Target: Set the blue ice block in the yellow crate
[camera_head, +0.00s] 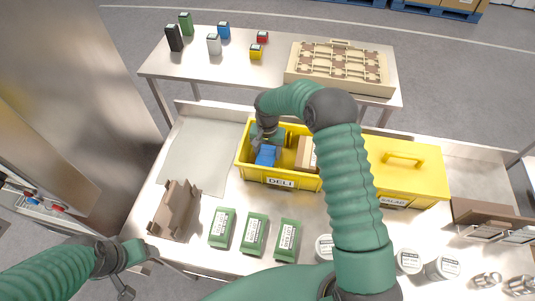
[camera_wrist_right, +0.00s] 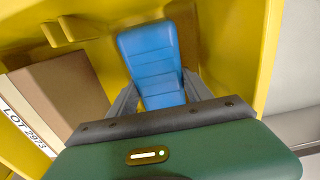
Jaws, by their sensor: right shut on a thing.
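The blue ice block (camera_head: 266,156) is inside the yellow crate labelled DELI (camera_head: 309,184), toward its left end. My right gripper (camera_head: 264,139) reaches down into the crate and is shut on the block. In the right wrist view the block (camera_wrist_right: 152,52) stands between the two grey fingers (camera_wrist_right: 157,95), with yellow crate walls (camera_wrist_right: 266,50) around it. Whether the block touches the crate floor is not clear. My left gripper (camera_head: 138,273) is at the lower left, away from the crate; its finger opening is too small to judge.
A brown box (camera_head: 306,153) is in the crate, right of the block. A lidded yellow SALAD crate (camera_head: 405,172) adjoins on the right. A grey mat (camera_head: 200,155) on the left is clear.

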